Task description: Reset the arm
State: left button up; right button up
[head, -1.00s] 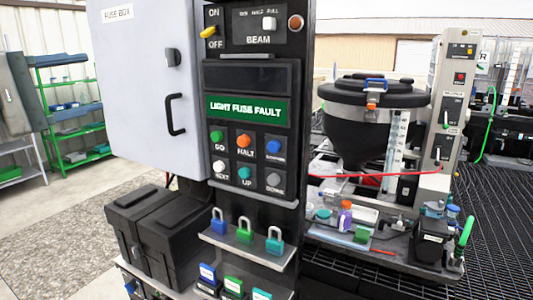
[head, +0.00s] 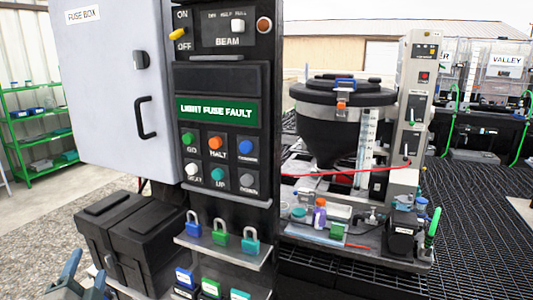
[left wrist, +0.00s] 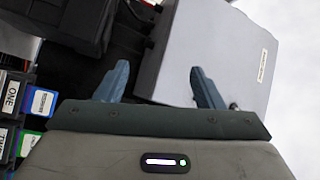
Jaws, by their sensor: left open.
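My left gripper (head: 84,277) shows at the lower left corner of the head view, in front of the black case. In the left wrist view its two blue-grey fingers (left wrist: 157,84) stand apart with nothing between them. Beyond them in that view is the grey fuse box (left wrist: 222,50). My right gripper is in neither view.
The fuse box (head: 115,90) and a black control column (head: 219,75) reading LIGHT FUSE FAULT stand ahead. A black case (head: 135,232) sits below the box. Padlocks (head: 220,232) stand on a small shelf. A black hopper (head: 335,118) stands to the right.

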pick_arm(q)
jog(key=s+d+f+n+g, duration=0.1)
jog(key=s+f+n+g, duration=0.4)
jog(key=f, duration=0.8)
jog(key=s+d+f+n+g+h, duration=0.2)
jog(key=s+d+f+g, duration=0.3)
jog(key=s+f, duration=0.4)
jog(key=s+d+f+n+g+h, duration=0.4)
jog(key=s+f, duration=0.3)
jog(key=s, duration=0.4)
jog(key=a+f+m+g+y, duration=0.1)
jog(key=a+f+g, duration=0.2)
jog(key=f, duration=2.8)
jog(key=s+a+f, duration=0.1)
jog(key=s+f, duration=1.7)
jog(key=shift+s+g, duration=0.3)
jog(key=shift+s, duration=0.1)
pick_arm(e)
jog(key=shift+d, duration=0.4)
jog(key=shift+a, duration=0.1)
